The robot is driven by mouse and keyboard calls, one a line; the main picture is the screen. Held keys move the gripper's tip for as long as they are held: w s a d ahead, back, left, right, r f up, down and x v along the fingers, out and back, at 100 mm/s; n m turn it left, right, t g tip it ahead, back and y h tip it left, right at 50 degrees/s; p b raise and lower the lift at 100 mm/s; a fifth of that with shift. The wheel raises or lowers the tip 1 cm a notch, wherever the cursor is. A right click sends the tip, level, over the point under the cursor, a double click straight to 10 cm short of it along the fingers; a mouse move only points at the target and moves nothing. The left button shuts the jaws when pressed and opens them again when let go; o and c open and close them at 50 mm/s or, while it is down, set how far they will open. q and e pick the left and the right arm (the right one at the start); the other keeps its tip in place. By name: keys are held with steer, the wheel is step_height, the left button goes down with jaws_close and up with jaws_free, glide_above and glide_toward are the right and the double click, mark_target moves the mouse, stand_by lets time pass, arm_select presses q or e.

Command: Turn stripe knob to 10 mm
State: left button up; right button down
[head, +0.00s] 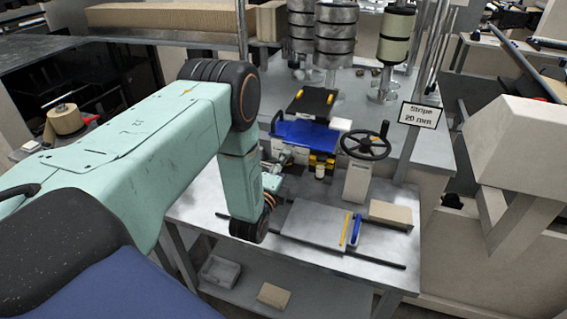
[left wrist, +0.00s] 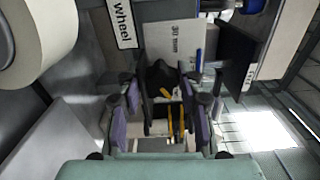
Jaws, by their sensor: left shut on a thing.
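My left gripper (head: 284,166) is at the left side of the blue, black and yellow machine (head: 305,133) on the bench. In the left wrist view my left gripper (left wrist: 160,112) has its purple-padded fingers on both sides of a dark part (left wrist: 160,78), which appears to be the stripe knob. It is shut on it. The knob's pointer and setting cannot be made out. In the head view the arm and gripper hide the knob. A sign (head: 420,114) reads "Stripe 20 mm". My right gripper is not in view.
A black handwheel (head: 366,142) stands right of the machine; a "wheel" label (left wrist: 123,22) shows in the left wrist view. A grey board (head: 318,222) with a yellow and a blue stick lies in front.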

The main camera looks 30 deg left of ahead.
arm_select(q)
steer(key=shift+a+r, duration=0.1)
stand_by(0.4)
steer(key=o, duration=1.2)
steer(key=shift+c, duration=0.2)
steer(key=v, duration=1.2)
